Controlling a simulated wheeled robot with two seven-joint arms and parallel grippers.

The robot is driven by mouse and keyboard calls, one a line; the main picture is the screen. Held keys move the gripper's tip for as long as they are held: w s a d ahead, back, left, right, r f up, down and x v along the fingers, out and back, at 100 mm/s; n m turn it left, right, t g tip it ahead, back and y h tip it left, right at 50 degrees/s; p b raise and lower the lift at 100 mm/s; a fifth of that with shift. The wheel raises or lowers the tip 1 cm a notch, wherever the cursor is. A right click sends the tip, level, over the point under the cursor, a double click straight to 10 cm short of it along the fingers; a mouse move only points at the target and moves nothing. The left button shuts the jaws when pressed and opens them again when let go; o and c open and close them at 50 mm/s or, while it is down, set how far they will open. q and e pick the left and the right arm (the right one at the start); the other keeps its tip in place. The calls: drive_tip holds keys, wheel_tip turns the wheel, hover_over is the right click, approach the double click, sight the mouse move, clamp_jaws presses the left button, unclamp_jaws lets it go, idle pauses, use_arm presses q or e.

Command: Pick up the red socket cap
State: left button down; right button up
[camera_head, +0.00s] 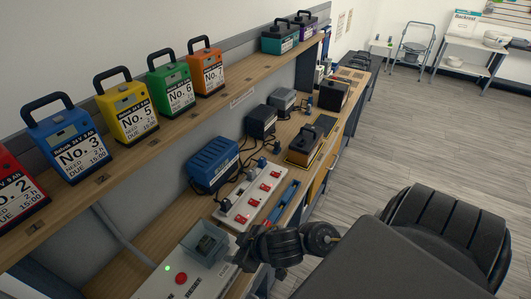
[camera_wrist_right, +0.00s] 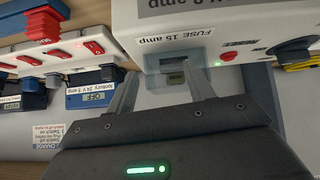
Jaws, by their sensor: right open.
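My right gripper (camera_head: 245,246) is over the bench beside the grey-white charger box (camera_head: 205,270). In the right wrist view its two fingers (camera_wrist_right: 158,92) are apart and empty, pointing at the box's fuse side. A grey-green block (camera_wrist_right: 180,66) shows between and beyond the fingertips. My left gripper is not in view.
The white power strip (camera_head: 229,216) carries red switches. A blue charger (camera_head: 213,164) and darker chargers stand farther along the bench. Battery packs, such as the blue No. 3 pack (camera_head: 68,140), line the shelf (camera_head: 121,158) above. Open floor (camera_head: 400,135) lies to the right.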

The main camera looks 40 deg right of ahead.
drive_tip(key=shift+w+d+r+n+y, duration=0.2)
drive_tip(key=shift+w+r, duration=0.05)
drive_tip(key=shift+w, duration=0.2)
drive_tip(key=shift+w+d+r+n+y, duration=0.2)
drive_tip(key=shift+w+r, duration=0.05)
drive_tip(key=shift+w, duration=0.15)
drive_tip(key=d+g, duration=0.1)
drive_tip(key=d, duration=0.2)
drive_tip(key=shift+w+d+r, duration=0.1)
drive_tip(key=shift+d, duration=0.2)
drive_tip(key=s+d+m+g+h, duration=0.2)
drive_tip(key=d+g, duration=0.1)
drive_tip(key=d, duration=0.8)
drive_tip(key=b, duration=0.2)
hover_over(266, 222)
drive_tip(key=s, duration=0.3)
wheel_tip(266, 222, down, 4)
drive_tip(key=shift+w+d+b+x, duration=0.1)
drive_tip(key=shift+b+x, duration=0.05)
drive_tip(key=shift+x, duration=0.85)
drive_tip(key=shift+w+d+b+x, duration=0.15)
drive_tip(key=shift+x, duration=0.9)
drive_tip(key=shift+w+d+b+x, duration=0.1)
drive_tip(key=shift+b+x, duration=0.05)
drive_tip(key=shift+x, duration=0.85)
drive_tip(key=shift+a+r, duration=0.1)
drive_tip(key=shift+r, duration=0.05)
drive_tip(key=c, duration=1.1)
